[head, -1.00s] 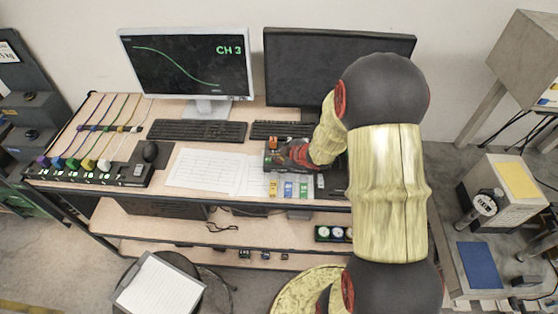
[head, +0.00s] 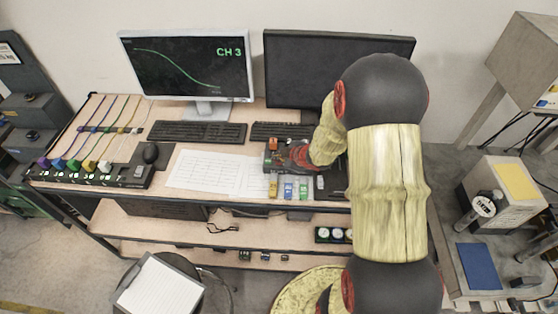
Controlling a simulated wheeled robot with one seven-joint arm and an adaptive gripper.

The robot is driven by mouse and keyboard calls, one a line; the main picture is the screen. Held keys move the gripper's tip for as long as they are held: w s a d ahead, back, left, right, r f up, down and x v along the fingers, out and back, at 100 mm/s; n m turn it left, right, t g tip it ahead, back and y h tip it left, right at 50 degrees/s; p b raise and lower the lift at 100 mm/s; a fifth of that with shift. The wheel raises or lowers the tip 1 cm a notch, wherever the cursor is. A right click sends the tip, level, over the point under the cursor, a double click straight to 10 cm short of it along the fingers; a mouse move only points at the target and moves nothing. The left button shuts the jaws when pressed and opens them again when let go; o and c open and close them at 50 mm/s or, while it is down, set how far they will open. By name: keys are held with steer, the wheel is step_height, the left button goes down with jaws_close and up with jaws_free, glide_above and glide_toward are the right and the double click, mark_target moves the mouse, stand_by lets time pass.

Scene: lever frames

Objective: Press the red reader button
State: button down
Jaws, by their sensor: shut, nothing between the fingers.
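A dark box (head: 270,161), which looks like the reader, sits on the desk in front of the right keyboard. A small orange-red block (head: 273,144) shows at its back edge; I cannot tell if this is the red button. My gripper (head: 291,158), dark with red parts, is shut and empty, low over the right part of the box. It hides that part, and I cannot tell if the fingertips touch it.
Yellow, blue and green cards (head: 289,189) stand in front of the box. Two monitors (head: 340,70) and keyboards (head: 197,131) are behind. Paper sheets (head: 215,170) lie to the left. A row of coloured plugs (head: 75,164) is at the far left.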

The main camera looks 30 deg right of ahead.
mark_target(278, 163)
steer(key=shift+r, duration=0.4)
steer(key=shift+p, duration=0.3)
step_height(278, 163, up, 5)
steer(key=p, duration=0.4)
steer(key=shift+p, duration=0.3)
